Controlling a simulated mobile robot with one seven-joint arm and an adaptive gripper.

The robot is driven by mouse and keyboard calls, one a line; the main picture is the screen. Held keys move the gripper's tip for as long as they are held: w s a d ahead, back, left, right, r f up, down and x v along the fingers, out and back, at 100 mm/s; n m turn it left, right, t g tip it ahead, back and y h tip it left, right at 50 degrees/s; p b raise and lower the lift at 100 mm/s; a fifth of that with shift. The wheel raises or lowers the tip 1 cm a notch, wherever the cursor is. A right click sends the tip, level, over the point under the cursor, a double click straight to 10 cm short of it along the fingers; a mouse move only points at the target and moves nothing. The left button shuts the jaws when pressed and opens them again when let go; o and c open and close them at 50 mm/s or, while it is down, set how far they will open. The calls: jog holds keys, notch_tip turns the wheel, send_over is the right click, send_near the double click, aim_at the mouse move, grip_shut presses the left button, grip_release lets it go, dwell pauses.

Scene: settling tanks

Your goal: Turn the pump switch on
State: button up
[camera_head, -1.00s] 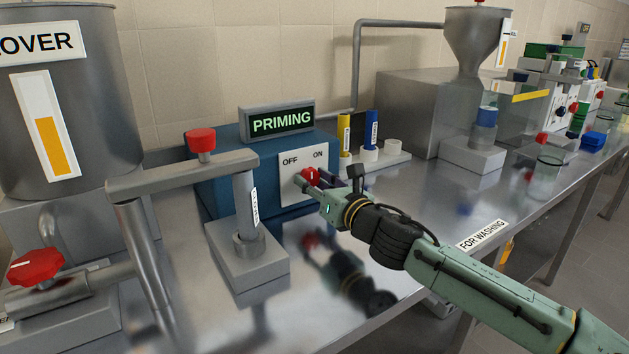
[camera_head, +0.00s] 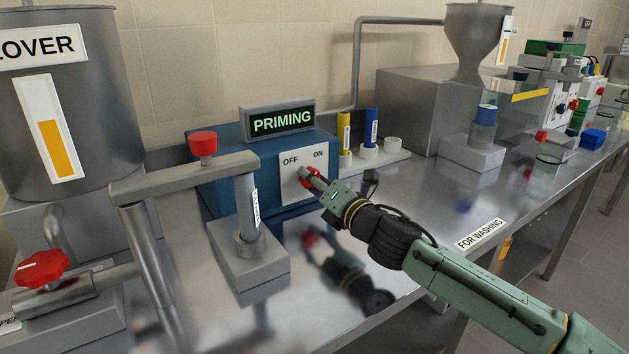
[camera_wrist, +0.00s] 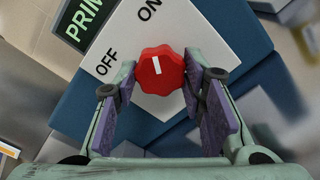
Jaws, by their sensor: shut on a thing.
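The pump switch is a red knob (camera_head: 309,177) on the white plate (camera_head: 292,186) of a blue pump box (camera_head: 222,190). The plate reads OFF at left and ON at right. In the wrist view the red knob (camera_wrist: 161,72) sits between the fingers of my gripper (camera_wrist: 160,82), which is shut on its sides. Its white mark points between OFF and ON, nearer to ON. In the head view my gripper (camera_head: 314,180) reaches the knob from the right and partly hides it. The display (camera_head: 282,120) on the box reads PRIMING.
A yellow cylinder (camera_head: 344,132) and a blue cylinder (camera_head: 371,128) stand in a holder to the right.

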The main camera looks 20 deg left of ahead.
dwell(0.4)
jog(key=o, duration=1.1)
jog(key=shift+o, duration=0.2)
jog(key=v, duration=1.2)
jog(key=shift+s, duration=0.1)
